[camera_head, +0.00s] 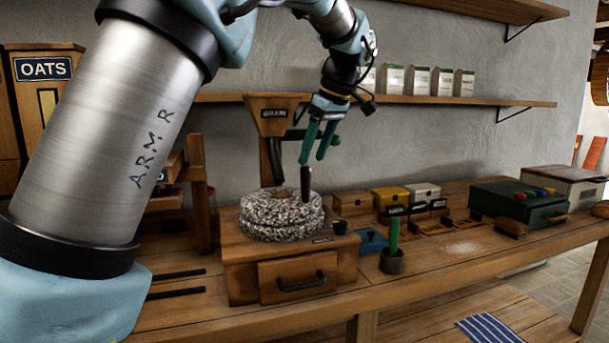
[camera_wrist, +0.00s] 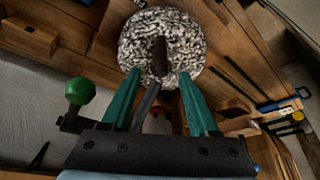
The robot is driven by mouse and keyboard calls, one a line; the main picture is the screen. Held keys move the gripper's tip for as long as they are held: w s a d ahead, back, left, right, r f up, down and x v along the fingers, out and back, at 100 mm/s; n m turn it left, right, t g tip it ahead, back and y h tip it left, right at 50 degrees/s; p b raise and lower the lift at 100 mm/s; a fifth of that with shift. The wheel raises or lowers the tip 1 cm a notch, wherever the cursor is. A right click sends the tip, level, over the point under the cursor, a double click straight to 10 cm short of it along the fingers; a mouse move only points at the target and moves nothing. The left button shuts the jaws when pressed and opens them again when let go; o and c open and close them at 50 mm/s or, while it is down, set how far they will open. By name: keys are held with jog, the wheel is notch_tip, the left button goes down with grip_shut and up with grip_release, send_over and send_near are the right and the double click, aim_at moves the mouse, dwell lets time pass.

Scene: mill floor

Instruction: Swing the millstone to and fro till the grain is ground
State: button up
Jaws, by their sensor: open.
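The speckled millstone (camera_head: 280,214) lies on a wooden mill base with a closed front drawer (camera_head: 298,277). Its dark upright handle (camera_head: 306,183) stands near the stone's right edge. A wooden grain hopper (camera_head: 274,115) with a dark spout is behind and above the stone. My gripper (camera_head: 312,160) is open, its green fingers pointing down just above the handle. In the wrist view the millstone (camera_wrist: 160,40) is ahead, and the handle (camera_wrist: 160,55) lies between the lines of my open fingers (camera_wrist: 160,80). I see no contact with the handle. No grain is visible.
A dark cup (camera_head: 392,260) with a green stick stands right of the mill base. Small wooden, yellow and white boxes (camera_head: 390,199) and a dark green case (camera_head: 518,204) stand further right. A wall shelf (camera_head: 400,101) with white packets runs behind my gripper.

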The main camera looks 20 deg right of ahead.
aim_at(309, 167)
jog(key=x, duration=0.6)
jog(key=shift+w+f+p, duration=0.1)
jog(key=shift+f+p, duration=0.1)
jog(key=shift+p, duration=0.1)
grip_shut()
dwell(1.1)
